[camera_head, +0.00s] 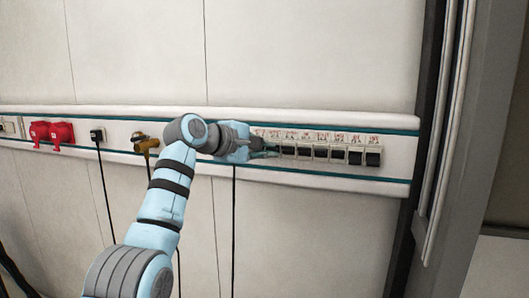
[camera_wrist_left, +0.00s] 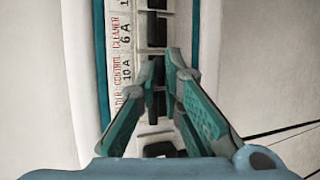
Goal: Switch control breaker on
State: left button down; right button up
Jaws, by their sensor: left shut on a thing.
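A row of breakers with black levers (camera_head: 320,153) sits on the wall rail, under printed labels. My left gripper (camera_head: 272,153) reaches the left end of this row from the left. In the left wrist view its two teal fingers (camera_wrist_left: 165,68) close around a dark lever, level with the label reading CONTROL 10 A (camera_wrist_left: 126,72). That lever, on the control breaker (camera_wrist_left: 158,76), is mostly hidden between the fingers. I cannot tell whether it is up or down. The CLEANER 6 A label (camera_wrist_left: 122,32) is beside the neighbouring breaker. My right gripper is out of view.
Red sockets (camera_head: 51,132), a black plug (camera_head: 97,135) with a hanging cable and a brass-coloured fitting (camera_head: 145,143) are on the rail to the left. A dark vertical frame (camera_head: 428,120) stands right of the rail. The wall above is bare.

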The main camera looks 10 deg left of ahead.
pick_arm(q)
jog(key=shift+g, duration=0.3)
